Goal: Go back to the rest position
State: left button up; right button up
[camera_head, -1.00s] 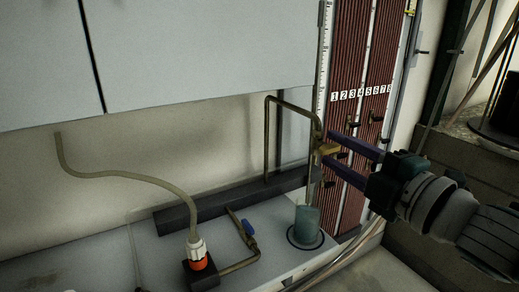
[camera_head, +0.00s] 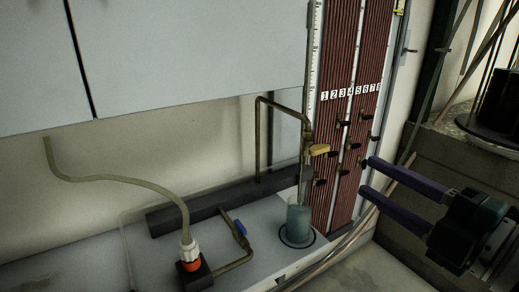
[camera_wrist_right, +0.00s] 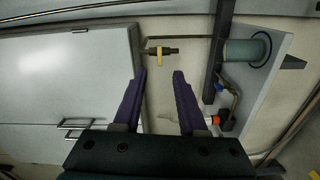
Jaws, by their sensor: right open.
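My right gripper (camera_head: 368,176) is open and empty at the right of the head view, its two purple fingers pointing left. It is apart from the yellow-handled valve (camera_head: 319,150) on the bent pipe. In the right wrist view my gripper (camera_wrist_right: 158,75) shows both purple fingers spread, with the yellow handle (camera_wrist_right: 160,53) beyond the fingertips and nothing between them. My left gripper is not in view.
A teal beaker (camera_head: 299,219) stands on the bench below the pipe. A blue-handled valve (camera_head: 239,229) and an orange-and-white hose fitting (camera_head: 190,258) are left of it. The numbered tube panel (camera_head: 340,130) stands behind. Metal rods run at the lower right.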

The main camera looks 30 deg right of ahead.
notch_tip(320, 180, up, 9)
jog(key=s+m+g+h+p, duration=0.1)
jog(key=m+g+h+p, duration=0.4)
jog(key=m+p, duration=0.65)
jog(key=s+a+r+m+g+y+p, duration=0.4)
jog(key=s+a+r+g+p, duration=0.65)
jog(key=s+p, duration=0.5)
notch_tip(320, 180, up, 35)
jog(key=w+t+p, duration=0.1)
jog(key=w+p, duration=0.1)
jog(key=p, duration=3.4)
jog(key=shift+a+r, duration=0.2)
jog(key=shift+a, duration=0.2)
jog(key=shift+f, duration=0.1)
